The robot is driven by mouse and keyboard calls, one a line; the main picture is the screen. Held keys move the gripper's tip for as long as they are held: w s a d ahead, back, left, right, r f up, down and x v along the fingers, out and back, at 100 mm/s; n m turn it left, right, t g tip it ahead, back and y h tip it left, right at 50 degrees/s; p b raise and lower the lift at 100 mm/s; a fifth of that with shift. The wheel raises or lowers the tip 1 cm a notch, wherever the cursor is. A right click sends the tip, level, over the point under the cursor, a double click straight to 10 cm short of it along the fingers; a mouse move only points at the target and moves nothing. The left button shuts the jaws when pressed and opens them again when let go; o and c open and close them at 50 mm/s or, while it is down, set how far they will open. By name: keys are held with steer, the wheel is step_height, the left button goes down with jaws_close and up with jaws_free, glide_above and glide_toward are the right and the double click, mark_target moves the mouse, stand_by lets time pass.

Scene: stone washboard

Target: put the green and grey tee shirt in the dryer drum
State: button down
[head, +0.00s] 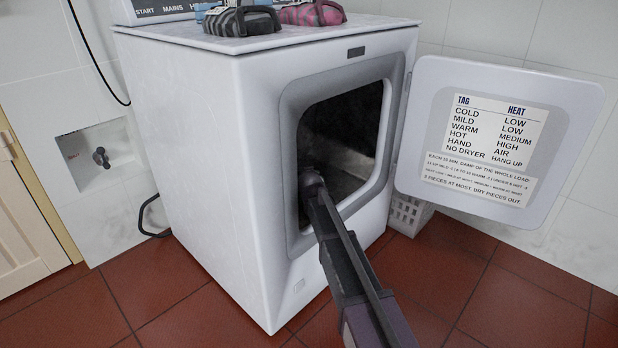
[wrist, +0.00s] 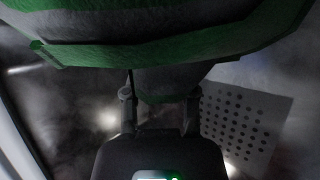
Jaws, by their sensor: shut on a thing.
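The green and grey tee shirt (wrist: 165,45) is a folded-looking bundle with green edges, filling the top of the wrist view. My gripper (wrist: 160,98) is shut on its grey lower part, with one finger on either side. In the head view my arm reaches through the open doorway into the dryer drum (head: 345,115); the shirt and fingertips are hidden there. The dark drum interior surrounds the shirt in the wrist view. I cannot tell whether the shirt touches the drum.
The dryer door (head: 412,155) stands open to the right, with a printed tag and heat chart. The doorway rim (head: 291,130) surrounds my arm. A grey bundle (head: 240,21) and a pink striped bundle (head: 312,13) sit on top. A perforated panel (wrist: 245,125) shows inside.

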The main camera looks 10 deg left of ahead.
steer(key=shift+c, duration=2)
jaws_free()
steer(key=shift+s+r, duration=0.15)
steer(key=shift+p+v, duration=1.7)
steer(key=shift+v, duration=1.9)
